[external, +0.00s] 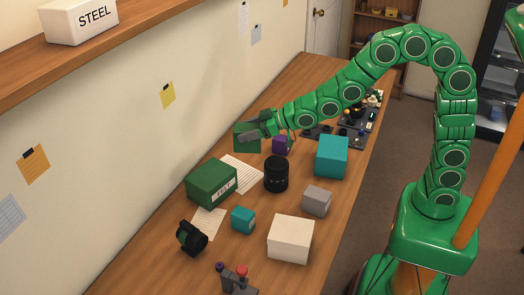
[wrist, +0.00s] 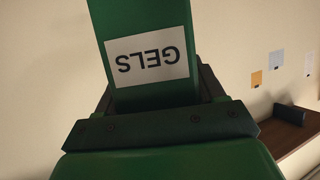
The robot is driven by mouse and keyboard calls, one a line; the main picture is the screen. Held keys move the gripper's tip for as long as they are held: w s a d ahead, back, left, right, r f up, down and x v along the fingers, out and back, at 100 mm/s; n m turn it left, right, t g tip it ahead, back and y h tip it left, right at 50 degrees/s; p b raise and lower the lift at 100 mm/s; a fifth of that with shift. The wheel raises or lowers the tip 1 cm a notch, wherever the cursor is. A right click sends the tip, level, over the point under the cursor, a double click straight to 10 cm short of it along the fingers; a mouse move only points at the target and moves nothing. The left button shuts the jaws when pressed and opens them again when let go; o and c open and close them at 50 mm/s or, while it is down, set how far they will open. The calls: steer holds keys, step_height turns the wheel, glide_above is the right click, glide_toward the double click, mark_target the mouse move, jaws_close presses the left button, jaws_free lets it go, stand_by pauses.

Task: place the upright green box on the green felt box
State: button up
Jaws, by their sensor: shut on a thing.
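The green box labelled GELS (wrist: 120,22) fills the top middle of the wrist view, its white label upside down there. In the external view the box (external: 243,144) is at the wall side of the table, partly hidden by my gripper (external: 258,131). My gripper is shut on it; it also shows in the wrist view (wrist: 155,108). I cannot tell whether the box touches the table. The green felt box (external: 207,181), labelled FELT, sits on the table nearer the camera, apart from the held box. Its top is bare.
Paper sheets (external: 240,172) lie beside the felt box. A black cylinder (external: 276,174), a purple block (external: 280,145), a large teal box (external: 331,156), a small teal box (external: 243,219), a grey box (external: 316,200) and a white box (external: 290,239) stand nearby. The wall bounds the left side.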

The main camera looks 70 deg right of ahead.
steer(key=shift+a+r+y, duration=0.25)
steer(key=shift+a+y, duration=0.05)
steer(key=shift+a, duration=0.3)
steer(key=shift+w+a+f, duration=0.1)
steer(key=shift+w, duration=0.25)
steer(key=d+f+x, duration=0.1)
steer(key=x, duration=0.7)
glide_above(210, 173)
steer(key=shift+s+f, duration=0.1)
steer(key=shift+f, duration=4.3)
steer(key=shift+f, duration=0.15)
steer(key=o, duration=1.2)
